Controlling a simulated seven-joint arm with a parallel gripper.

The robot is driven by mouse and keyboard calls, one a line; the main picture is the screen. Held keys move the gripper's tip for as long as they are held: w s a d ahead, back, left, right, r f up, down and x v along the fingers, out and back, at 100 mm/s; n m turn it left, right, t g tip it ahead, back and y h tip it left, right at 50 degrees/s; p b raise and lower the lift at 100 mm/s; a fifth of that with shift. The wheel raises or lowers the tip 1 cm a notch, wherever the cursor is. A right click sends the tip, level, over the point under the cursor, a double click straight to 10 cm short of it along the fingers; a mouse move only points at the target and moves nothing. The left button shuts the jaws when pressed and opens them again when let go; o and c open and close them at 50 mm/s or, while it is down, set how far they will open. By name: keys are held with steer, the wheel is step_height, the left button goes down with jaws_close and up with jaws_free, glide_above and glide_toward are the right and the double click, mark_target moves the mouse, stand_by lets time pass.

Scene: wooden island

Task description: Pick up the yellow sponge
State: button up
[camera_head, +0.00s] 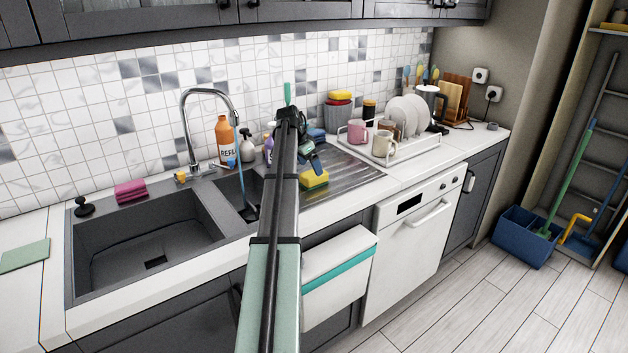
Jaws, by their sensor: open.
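A yellow sponge (314,179) lies on the grooved steel drainboard (352,182), right of the sink. My gripper (315,166) is just above and behind it in the picture, pointing down toward it. The gripper is open and looks empty, though its fingers are small and dark here. I cannot tell whether the fingers touch the sponge. My arm runs up the middle of the view and hides part of the counter left of the sponge.
A dish rack (405,153) with plates and mugs stands right of the drainboard. Another yellow item (340,95) sits atop a grey container (338,115) behind. The faucet (188,125), an orange bottle (225,140) and the sink basin (110,240) are to the left.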

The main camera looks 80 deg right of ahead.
mark_target(313, 173)
steer(key=shift+x, duration=2.55)
steer(key=shift+a+f, duration=0.2)
steer(key=shift+f, duration=0.1)
steer(key=shift+c, duration=0.2)
steer(key=c, duration=1.1)
step_height(313, 173, up, 11)
steer(key=shift+f, duration=0.25)
